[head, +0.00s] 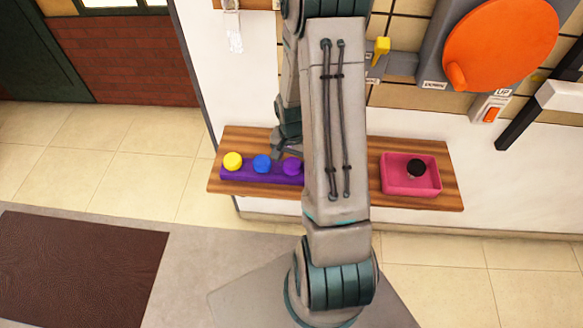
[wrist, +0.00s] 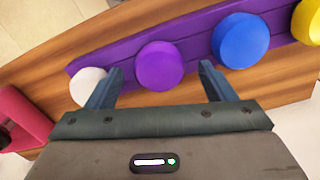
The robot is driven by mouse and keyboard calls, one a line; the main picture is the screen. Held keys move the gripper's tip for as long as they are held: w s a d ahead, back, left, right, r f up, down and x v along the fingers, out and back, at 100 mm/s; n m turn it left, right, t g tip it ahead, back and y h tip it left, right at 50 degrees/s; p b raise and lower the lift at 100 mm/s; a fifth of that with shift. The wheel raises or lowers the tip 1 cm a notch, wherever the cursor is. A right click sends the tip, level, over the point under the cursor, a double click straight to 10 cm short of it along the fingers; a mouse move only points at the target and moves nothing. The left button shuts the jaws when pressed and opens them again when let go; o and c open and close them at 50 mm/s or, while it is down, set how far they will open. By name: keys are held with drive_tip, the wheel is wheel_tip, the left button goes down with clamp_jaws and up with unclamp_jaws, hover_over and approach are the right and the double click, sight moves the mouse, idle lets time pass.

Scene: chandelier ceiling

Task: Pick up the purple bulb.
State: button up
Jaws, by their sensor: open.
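The purple bulb (wrist: 159,65) sits in a purple holder (wrist: 105,59) on a wooden shelf. In the wrist view it lies between and a little beyond the fingertips of my gripper (wrist: 160,70), which is open and empty. In the head view the purple bulb (head: 292,166) shows just left of my arm, which hides the right part of the holder (head: 240,176). My gripper (head: 284,150) is above and behind the holder there, partly hidden by the arm.
A blue bulb (head: 262,164) and a yellow bulb (head: 232,161) stand left of the purple one. A white bulb (wrist: 88,86) is close to one finger in the wrist view. A pink tray (head: 386,174) with a black ball (head: 416,168) sits at the right of the shelf (head: 452,188).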

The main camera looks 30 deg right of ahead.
drive_tip(key=shift+f, duration=0.7)
drive_tip(key=c, duration=1.1)
drive_tip(key=shift+o, duration=0.2)
drive_tip(key=shift+r, duration=0.1)
